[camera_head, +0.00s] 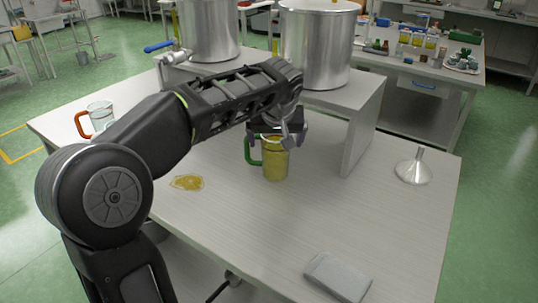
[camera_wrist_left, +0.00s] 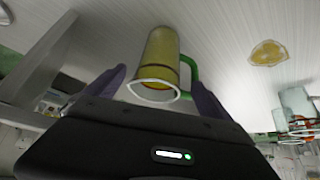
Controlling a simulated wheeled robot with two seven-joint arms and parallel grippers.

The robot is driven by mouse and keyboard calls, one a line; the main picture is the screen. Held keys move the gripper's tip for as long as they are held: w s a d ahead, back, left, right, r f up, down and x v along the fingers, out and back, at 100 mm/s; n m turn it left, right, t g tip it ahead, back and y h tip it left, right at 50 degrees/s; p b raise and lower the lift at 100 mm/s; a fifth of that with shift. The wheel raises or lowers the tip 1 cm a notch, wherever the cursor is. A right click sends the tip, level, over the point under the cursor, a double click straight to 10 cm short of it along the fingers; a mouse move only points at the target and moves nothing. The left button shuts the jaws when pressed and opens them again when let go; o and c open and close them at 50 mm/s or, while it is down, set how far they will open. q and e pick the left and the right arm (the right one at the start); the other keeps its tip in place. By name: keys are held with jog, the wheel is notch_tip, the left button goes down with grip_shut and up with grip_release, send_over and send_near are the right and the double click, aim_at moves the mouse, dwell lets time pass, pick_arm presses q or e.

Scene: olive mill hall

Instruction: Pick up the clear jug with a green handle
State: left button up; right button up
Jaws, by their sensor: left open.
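The clear jug with a green handle (camera_head: 275,165) stands upright on the table and looks filled with yellow-green oil. Its green handle points left in the head view. My left gripper (camera_head: 278,138) is at the jug's top and hides part of its rim. In the left wrist view, the jug (camera_wrist_left: 160,58) lies between the two open fingers of my left gripper (camera_wrist_left: 158,80), with gaps at both sides. The green handle is on the right there, close to the right finger. My right gripper is not in view.
A clear jug with an orange handle (camera_head: 101,116) stands at the table's left. A yellow puddle (camera_head: 187,183) lies left of the green-handled jug. Steel tanks (camera_head: 317,45) stand on a raised shelf (camera_head: 362,125) behind. A funnel (camera_head: 414,170) and grey cloth (camera_head: 338,276) lie right and front.

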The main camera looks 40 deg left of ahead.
pick_arm(q)
jog(key=shift+w+a+f, duration=0.15)
jog(key=shift+w+f, duration=0.05)
jog(key=shift+f, duration=0.15)
jog(key=shift+f, duration=0.1)
jog(key=x, duration=0.5)
jog(key=shift+w+p, duration=0.2)
jog(key=shift+p, duration=0.1)
jog(key=shift+c, duration=0.5)
grip_shut()
dwell(0.6)
jog(key=shift+s+r, duration=0.15)
jog(key=shift+r, duration=0.15)
jog(key=shift+s+d+r, duration=0.5)
jog(key=shift+r, duration=0.15)
jog(key=s+d+r+b, duration=0.1)
jog(key=s+d+r, duration=0.5)
jog(key=s, duration=0.4)
jog(key=shift+d+b, duration=0.4)
jog(key=shift+d, duration=0.1)
